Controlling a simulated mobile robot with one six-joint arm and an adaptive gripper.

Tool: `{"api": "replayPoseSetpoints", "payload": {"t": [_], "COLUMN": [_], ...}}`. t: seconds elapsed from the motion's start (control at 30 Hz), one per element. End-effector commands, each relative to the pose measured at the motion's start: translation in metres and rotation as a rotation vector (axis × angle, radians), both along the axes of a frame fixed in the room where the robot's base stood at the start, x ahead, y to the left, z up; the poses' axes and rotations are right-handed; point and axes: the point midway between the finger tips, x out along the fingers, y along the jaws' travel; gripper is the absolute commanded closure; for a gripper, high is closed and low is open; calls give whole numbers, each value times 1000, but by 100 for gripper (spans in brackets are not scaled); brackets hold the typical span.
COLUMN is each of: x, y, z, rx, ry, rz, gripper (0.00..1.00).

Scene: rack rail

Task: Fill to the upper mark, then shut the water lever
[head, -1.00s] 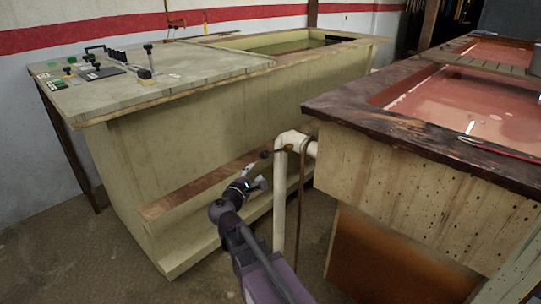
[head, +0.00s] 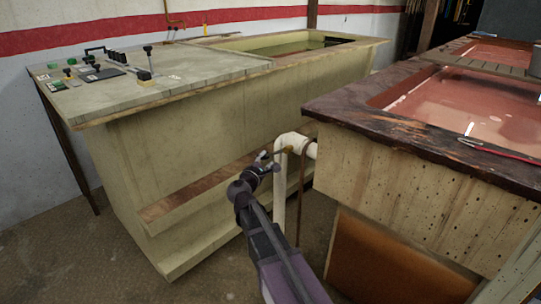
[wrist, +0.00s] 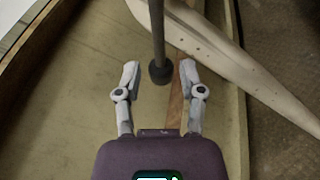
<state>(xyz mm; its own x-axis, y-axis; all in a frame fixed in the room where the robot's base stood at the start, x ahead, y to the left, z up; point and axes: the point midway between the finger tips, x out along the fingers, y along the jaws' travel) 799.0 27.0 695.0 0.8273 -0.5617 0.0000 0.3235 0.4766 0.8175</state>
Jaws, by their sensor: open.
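The water lever, a thin dark rod, shows by the white pipe in the head view (head: 283,150). In the wrist view the lever (wrist: 157,30) ends in a dark round knob (wrist: 160,73) lying between my fingertips. My gripper (head: 266,160) is open around the knob, and a gap shows on each side (wrist: 157,75). The pale yellow tank (head: 210,125) holds greenish liquid (head: 285,42) in its far basin. A dark patch (head: 335,41) shows on the basin's inner end. I cannot make out an upper mark or the exact level.
The white pipe (head: 280,195) rises beside my arm and bends right. A brown hose (head: 302,200) hangs beside it. A wooden tub (head: 400,165) with reddish liquid stands right, a red-handled tool (head: 500,148) on its rim. Levers and switches (head: 110,62) sit on the tank's top.

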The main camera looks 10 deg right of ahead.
Motion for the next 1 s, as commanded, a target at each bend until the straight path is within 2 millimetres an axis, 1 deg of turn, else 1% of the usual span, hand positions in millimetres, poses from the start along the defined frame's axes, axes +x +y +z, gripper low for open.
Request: {"api": "replayPoseSetpoints", "payload": {"t": [0.03, 0.1, 0.3, 0.5, 0.77, 0.8, 0.87, 0.9, 0.93, 1.0], "x": [9, 16, 31, 36, 35, 35, 35, 35, 35, 35], "y": [-5, -10, -20, -24, -24, -24, -24, -24, -24, -24], "z": [0, 0, 0, 0, 0, 0, 0, 0, 0, 0], "rx": [0, 0, 0, 0, 0, 0, 0, 0, 0, 0], "ry": [0, 0, 0, 0, 0, 0, 0, 0, 0, 0], "rz": [-1, -1, 0, 0, 1, 1, 1, 1, 1, 0], "gripper": [49, 49, 49, 49, 49, 61, 79, 90, 99, 100]}}
